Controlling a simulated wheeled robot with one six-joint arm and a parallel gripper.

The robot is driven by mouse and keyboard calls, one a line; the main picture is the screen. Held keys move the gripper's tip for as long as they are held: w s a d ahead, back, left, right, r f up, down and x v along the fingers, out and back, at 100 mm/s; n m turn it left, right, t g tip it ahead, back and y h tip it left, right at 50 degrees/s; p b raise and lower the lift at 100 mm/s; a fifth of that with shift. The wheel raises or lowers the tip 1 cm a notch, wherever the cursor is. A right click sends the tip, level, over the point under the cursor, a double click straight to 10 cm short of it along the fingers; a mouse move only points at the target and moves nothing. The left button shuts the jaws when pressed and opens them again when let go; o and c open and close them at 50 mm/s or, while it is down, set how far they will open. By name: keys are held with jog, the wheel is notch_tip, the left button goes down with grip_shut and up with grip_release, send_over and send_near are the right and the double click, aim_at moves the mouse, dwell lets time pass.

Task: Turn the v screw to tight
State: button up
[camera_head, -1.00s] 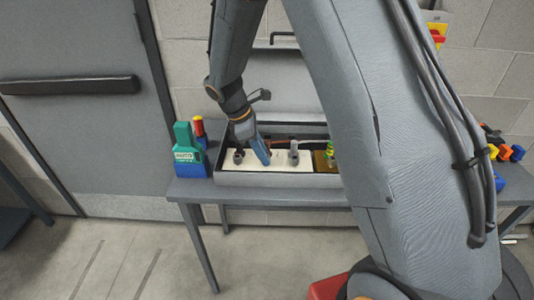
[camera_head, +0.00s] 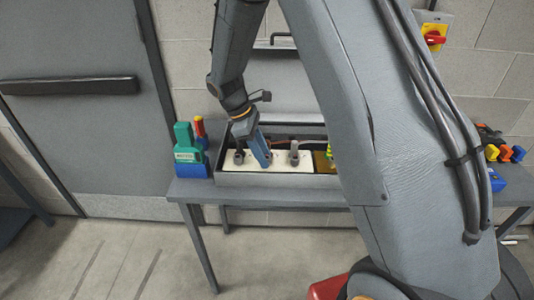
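An open grey box (camera_head: 280,180) stands on a grey table, with a white terminal block (camera_head: 270,161) inside it. Two dark posts rise from the block: a left one (camera_head: 239,157) and a middle one (camera_head: 294,153). I cannot read any letters on them, so I cannot tell which is the v screw. My gripper (camera_head: 262,160) points down over the white block between the two posts, nearer the left one. Its blue-grey finger reaches close to the block. The view is too small to tell if it is open or touching anything.
A green and blue tester (camera_head: 186,150) and a red-topped screwdriver-like tool (camera_head: 200,127) stand left of the box. My arm hides the box's right end. A red and yellow switch (camera_head: 434,38) is on the wall. Coloured items (camera_head: 505,153) lie at the table's right.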

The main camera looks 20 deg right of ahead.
jog(key=shift+o, duration=1.3)
jog(key=shift+s, duration=0.2)
jog(key=shift+w, duration=0.1)
jog(key=shift+w+r, duration=0.1)
jog(key=shift+r, duration=0.15)
jog(key=p+v, duration=0.4)
jog(key=v, duration=0.3)
jog(key=shift+a+r+p, duration=0.15)
jog(key=shift+r+p, duration=0.05)
jog(key=shift+p, duration=0.2)
